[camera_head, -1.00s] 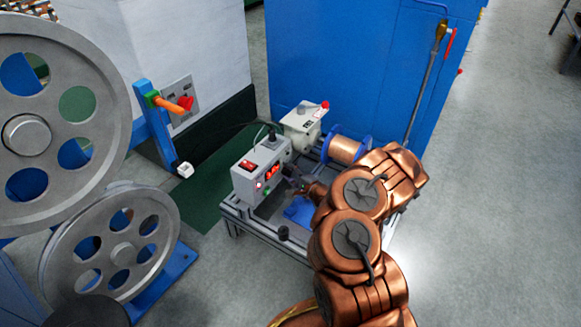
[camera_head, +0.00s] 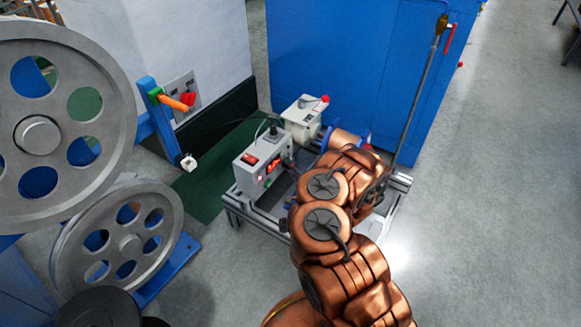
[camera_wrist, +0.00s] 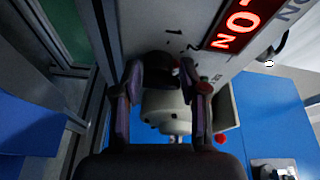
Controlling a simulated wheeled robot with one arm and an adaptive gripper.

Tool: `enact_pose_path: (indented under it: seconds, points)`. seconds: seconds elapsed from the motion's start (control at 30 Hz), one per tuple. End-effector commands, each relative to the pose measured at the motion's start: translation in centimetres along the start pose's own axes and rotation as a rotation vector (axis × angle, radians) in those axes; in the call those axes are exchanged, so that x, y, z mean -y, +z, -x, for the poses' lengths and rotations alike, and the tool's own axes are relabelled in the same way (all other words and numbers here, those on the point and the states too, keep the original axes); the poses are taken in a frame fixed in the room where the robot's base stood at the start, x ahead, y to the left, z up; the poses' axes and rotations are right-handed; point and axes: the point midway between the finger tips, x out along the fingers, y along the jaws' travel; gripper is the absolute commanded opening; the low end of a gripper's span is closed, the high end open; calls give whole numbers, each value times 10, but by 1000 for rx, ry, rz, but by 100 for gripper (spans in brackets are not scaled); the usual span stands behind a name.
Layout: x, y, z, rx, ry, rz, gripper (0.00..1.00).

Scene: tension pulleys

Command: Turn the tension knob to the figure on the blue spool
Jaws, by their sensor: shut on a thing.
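The knob's marking cannot be read. The blue spool (camera_head: 366,139), wound with copper wire, stands behind my arm and is partly hidden; no figure on it is legible.
A pale machine box (camera_head: 302,115) with a red button stands behind the control box. Large grey pulleys (camera_head: 112,228) stand at the left. A blue cabinet (camera_head: 350,60) rises behind. Open floor (camera_head: 490,200) lies to the right.

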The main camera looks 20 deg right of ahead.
Motion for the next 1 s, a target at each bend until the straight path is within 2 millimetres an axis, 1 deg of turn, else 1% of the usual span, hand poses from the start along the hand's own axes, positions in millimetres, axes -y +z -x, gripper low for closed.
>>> enact_pose_path:
  seconds: [0.03,0.37,0.4,0.53,1.0]
  points:
    - [-7,4,2,7,16,0,8]
    - [-7,3,2,5,16,2,6]
    - [-8,3,2,5,16,2,42]
    - [-6,2,2,3,13,2,56]
    - [1,-1,0,-2,3,3,57]
